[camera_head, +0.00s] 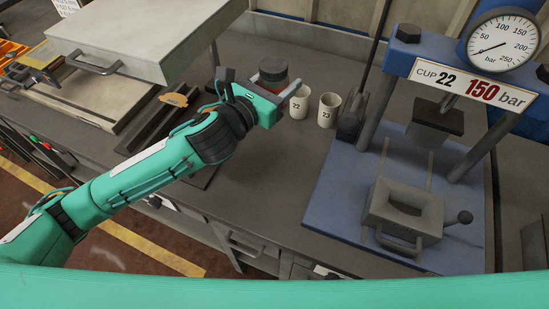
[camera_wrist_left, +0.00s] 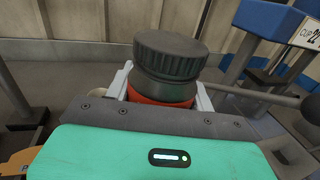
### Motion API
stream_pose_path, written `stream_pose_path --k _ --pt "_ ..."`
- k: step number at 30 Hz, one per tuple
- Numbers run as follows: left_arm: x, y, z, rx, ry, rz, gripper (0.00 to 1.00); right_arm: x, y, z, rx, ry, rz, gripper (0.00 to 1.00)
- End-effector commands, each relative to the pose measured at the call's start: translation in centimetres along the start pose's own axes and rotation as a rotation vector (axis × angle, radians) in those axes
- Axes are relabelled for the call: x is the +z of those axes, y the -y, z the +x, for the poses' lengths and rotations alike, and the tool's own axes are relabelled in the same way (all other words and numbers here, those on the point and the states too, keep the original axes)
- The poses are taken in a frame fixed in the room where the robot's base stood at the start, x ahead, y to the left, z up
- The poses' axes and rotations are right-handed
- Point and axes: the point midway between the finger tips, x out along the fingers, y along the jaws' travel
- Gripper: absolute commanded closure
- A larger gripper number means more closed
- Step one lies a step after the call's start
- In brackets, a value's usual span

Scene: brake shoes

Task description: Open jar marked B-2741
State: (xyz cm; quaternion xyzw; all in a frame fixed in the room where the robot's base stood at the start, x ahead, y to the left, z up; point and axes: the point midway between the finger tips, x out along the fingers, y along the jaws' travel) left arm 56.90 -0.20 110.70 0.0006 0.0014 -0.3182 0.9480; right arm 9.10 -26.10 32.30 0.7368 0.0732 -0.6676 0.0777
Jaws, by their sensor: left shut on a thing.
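A jar (camera_head: 273,72) with a ribbed dark lid and a reddish-orange body stands at the back of the bench. In the left wrist view the jar (camera_wrist_left: 168,70) is close up, its lid on top. My left gripper (camera_head: 279,92) is shut on the jar, its light fingers on both sides of the body just below the lid in the left wrist view (camera_wrist_left: 162,95). No B-2741 marking is readable; the gripper hides the lower jar. My right gripper is not in view.
Two cups marked 22 (camera_head: 299,102) and 23 (camera_head: 328,110) stand just right of the jar. A blue press (camera_head: 335,195) with a gauge (camera_head: 503,47) fills the right. A heated-plate-like block (camera_head: 150,40) stands at left. The bench middle is clear.

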Motion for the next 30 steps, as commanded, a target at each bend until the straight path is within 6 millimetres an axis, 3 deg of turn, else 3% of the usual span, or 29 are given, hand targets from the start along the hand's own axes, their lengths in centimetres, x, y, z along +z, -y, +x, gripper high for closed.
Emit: stream_pose_path --k 5,21,25,30 --pt "-1.0 0.1 0.2 -0.007 -0.001 -0.002 1.00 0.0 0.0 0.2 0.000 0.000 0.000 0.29" --pt "-12.7 0.2 0.2 -0.006 -0.002 -0.006 1.00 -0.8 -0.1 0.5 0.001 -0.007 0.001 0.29" --pt "-14.8 0.2 0.2 -0.007 0.000 -0.004 1.00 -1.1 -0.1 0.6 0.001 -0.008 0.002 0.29" --pt "-16.1 0.1 0.3 -0.007 0.002 -0.002 1.00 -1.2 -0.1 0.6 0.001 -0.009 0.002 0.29"
